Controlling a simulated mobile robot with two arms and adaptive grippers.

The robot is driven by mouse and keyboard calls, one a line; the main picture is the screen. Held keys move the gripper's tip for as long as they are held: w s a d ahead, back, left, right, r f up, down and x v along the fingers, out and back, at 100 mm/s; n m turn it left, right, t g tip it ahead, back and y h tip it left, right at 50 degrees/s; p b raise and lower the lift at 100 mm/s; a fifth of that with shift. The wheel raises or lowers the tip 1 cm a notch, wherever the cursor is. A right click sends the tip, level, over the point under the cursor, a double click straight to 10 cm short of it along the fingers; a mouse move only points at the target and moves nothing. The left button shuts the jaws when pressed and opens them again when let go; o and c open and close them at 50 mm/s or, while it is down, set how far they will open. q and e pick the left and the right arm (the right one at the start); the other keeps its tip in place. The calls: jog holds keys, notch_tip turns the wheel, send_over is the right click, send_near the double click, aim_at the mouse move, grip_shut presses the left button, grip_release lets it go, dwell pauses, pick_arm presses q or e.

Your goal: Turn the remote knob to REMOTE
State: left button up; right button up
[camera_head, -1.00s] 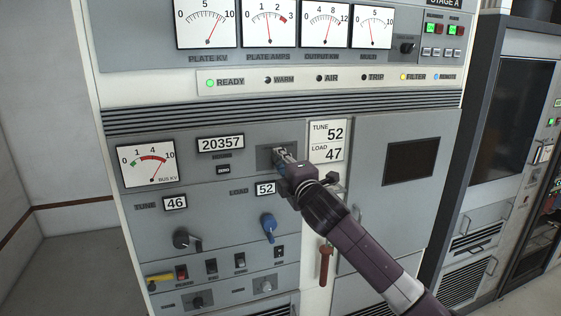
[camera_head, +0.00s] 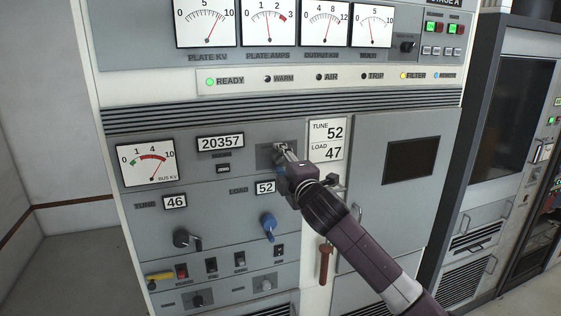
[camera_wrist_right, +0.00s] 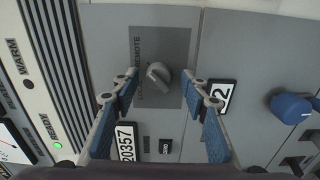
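The grey remote knob (camera_wrist_right: 158,75) sits on a darker square plate (camera_wrist_right: 176,42) lettered LOCAL and REMOTE in the right wrist view. Its pointer ridge is tilted in that view; I cannot tell for certain which word it points at. My right gripper (camera_wrist_right: 161,82) is open, with one finger on either side of the knob and visible gaps between. In the head view the right gripper (camera_head: 284,155) is at the plate (camera_head: 265,154) and hides much of the knob. My left gripper is not in view.
A blue knob (camera_head: 268,224) and a black knob (camera_head: 184,239) are lower on the cabinet front. A red handle (camera_head: 325,262) hangs below my right arm. A dark rack (camera_head: 512,125) stands to the right. Floor is clear at left.

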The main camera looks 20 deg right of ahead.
jog(key=s, duration=1.2)
jog(key=shift+d, duration=0.25)
